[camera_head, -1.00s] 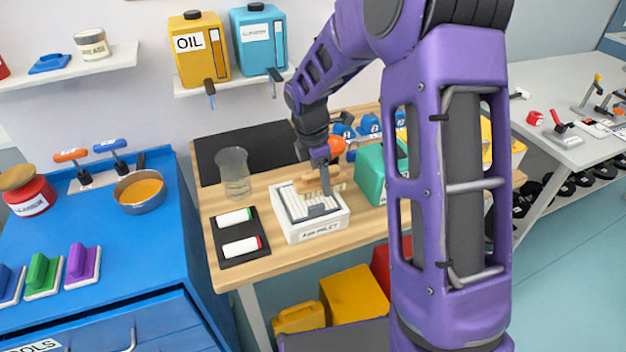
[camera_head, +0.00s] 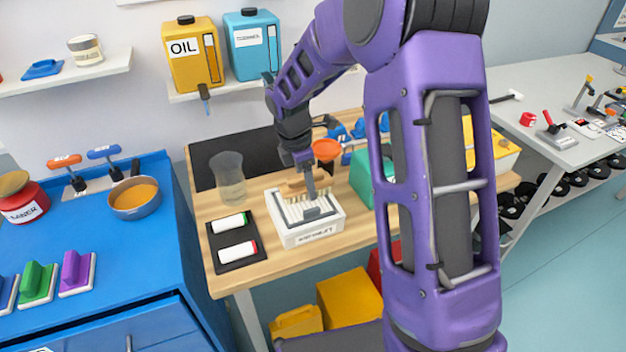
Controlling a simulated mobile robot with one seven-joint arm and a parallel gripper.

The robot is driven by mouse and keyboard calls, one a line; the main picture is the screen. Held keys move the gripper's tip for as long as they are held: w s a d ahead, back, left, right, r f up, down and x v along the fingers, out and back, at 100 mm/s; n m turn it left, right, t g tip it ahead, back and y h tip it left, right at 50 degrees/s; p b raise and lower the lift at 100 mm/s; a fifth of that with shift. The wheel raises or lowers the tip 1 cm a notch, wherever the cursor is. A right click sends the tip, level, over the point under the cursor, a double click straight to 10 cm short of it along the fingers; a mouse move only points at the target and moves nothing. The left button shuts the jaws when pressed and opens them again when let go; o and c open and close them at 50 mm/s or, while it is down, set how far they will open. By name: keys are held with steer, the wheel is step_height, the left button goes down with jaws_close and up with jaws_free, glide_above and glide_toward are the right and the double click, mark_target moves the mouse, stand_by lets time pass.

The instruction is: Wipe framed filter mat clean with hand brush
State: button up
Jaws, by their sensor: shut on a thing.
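The framed filter mat is a white box-like frame (camera_head: 300,238) with a pale ribbed top, lying on the wooden bench. A dark grey patch (camera_head: 313,214) shows on the front middle of the ribs; I cannot tell if it is dirt. My gripper (camera_head: 309,188) points down over the back half of the mat and is shut on the hand brush (camera_head: 294,187). The brush's tan wooden body shows beside the fingers, with pale bristles below, low over the ribs. The fingers partly hide the brush, and I cannot tell whether the bristles touch the mat.
A black tray (camera_head: 232,240) with two white markers lies left of the frame, and a clear beaker (camera_head: 229,178) stands behind it. My arm hides the bench's right part.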

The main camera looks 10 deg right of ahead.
mark_target(318, 170)
steer(key=shift+s+a+r, duration=0.1)
steer(key=shift+s+a, duration=0.05)
steer(key=shift+a, duration=0.7)
steer(key=shift+s+a, duration=0.15)
steer(key=shift+a, duration=0.65)
steer(key=shift+s+a, duration=0.2)
steer(key=shift+a, duration=0.6)
steer(key=shift+s+a, duration=0.15)
steer(key=shift+a, duration=0.65)
steer(key=shift+w+d+f, duration=0.1)
steer(key=shift+w+d, duration=0.05)
steer(key=shift+d, duration=0.8)
steer(key=shift+w+d+f, duration=0.1)
steer(key=shift+w+d, duration=0.05)
steer(key=shift+d, duration=0.75)
